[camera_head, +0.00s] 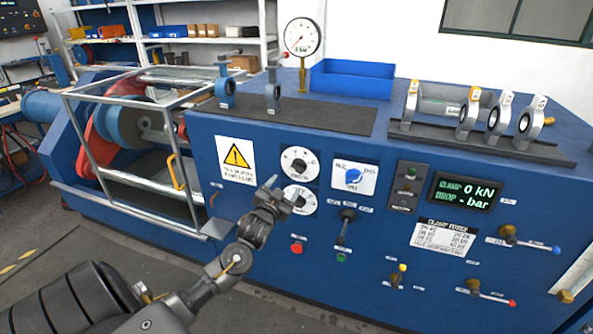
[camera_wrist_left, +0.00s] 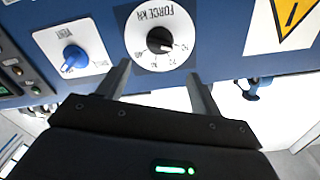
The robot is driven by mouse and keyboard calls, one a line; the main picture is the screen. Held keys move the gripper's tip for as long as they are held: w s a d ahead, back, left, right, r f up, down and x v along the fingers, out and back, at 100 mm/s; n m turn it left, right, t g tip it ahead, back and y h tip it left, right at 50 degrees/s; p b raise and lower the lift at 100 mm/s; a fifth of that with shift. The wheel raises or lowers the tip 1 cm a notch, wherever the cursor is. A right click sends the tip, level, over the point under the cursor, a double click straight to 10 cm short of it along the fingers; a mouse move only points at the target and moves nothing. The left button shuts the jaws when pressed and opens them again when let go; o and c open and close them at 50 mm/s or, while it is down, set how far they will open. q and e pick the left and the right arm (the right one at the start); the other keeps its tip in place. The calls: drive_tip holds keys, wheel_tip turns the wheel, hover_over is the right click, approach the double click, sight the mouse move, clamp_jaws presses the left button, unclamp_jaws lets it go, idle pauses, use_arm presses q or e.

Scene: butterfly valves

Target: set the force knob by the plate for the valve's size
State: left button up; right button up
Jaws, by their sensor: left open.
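The white force dial (camera_head: 300,163) is the upper of two dials on the blue panel. In the wrist view the dial (camera_wrist_left: 133,42) reads "FORCE kN", turned over, with a black force knob (camera_wrist_left: 160,40) at its centre. My left gripper (camera_head: 286,194) is in front of the dials, partly covering the lower one. In the wrist view my left gripper (camera_wrist_left: 157,75) is open and empty, its fingers apart just below the dial, not around the knob. The clamp force plate (camera_head: 444,238) lists DN sizes with kN values, too small to read surely. My right gripper is out of view.
A blue vent knob (camera_head: 353,176) is right of the dials, with a black lever (camera_head: 347,215) below. The display (camera_head: 464,193) reads clamp 0 kN. Several valves (camera_head: 468,113) stand on the right rack. A blue bin (camera_head: 352,80) and gauge (camera_head: 302,37) are on top.

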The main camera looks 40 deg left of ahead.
sight(296, 170)
use_arm(q)
drive_tip(key=p+x, duration=0.1)
drive_tip(key=x, duration=1)
drive_tip(key=shift+f, duration=0.1)
drive_tip(key=c, duration=0.8)
